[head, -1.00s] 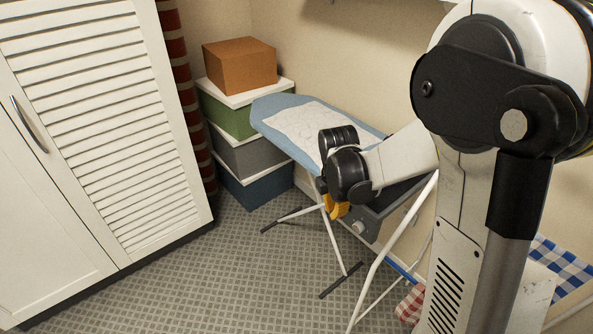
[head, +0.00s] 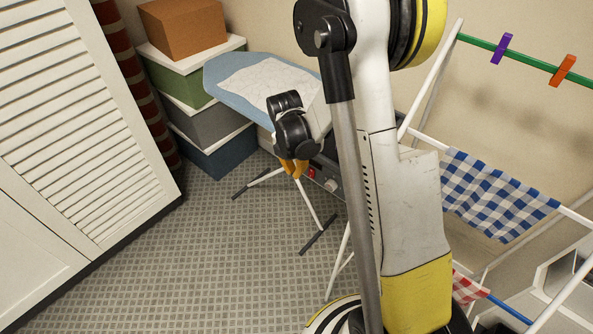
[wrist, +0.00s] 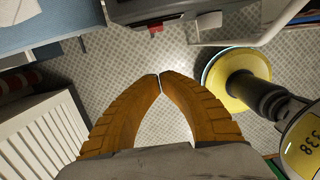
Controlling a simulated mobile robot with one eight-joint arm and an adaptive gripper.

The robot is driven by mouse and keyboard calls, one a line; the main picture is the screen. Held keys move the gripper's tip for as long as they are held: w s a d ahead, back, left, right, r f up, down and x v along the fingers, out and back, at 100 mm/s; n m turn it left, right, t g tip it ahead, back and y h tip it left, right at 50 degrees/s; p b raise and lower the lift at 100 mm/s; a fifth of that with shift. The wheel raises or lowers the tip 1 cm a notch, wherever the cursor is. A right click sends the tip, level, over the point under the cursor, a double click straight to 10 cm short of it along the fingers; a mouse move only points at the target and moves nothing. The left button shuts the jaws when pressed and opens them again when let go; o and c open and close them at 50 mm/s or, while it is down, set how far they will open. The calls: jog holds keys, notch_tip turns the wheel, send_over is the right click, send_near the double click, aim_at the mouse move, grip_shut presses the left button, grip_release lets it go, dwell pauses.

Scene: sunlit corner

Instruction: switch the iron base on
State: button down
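In the wrist view the red switch (wrist: 156,29) shows at the box's lower edge, above my fingertips in the picture. My gripper (wrist: 160,78) has orange-brown fingers with their tips together and nothing visible between them. In the head view the gripper (head: 293,168) is just left of the red switch. Contact with the switch is not visible.
The ironing board (head: 225,82) has a blue cover and thin white legs. Stacked boxes (head: 205,125) stand behind it, and a white louvred cupboard (head: 75,120) is at left. A drying rack (head: 430,140) with checked cloths stands at right. The floor (head: 220,240) in front is clear.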

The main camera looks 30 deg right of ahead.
aim_at(311, 173)
jog(key=w+d+f+b, duration=0.1)
jog(key=d+f+b, duration=0.2)
jog(key=f, duration=0.4)
jog(key=shift+w+d+f, duration=0.2)
jog(key=shift+w+d, duration=0.15)
jog(key=shift+d, duration=0.4)
jog(key=shift+w+d+f+b, duration=0.25)
jog(key=shift+d+b, duration=0.2)
jog(key=shift+b, duration=0.3)
jog(key=shift+s+r, duration=0.1)
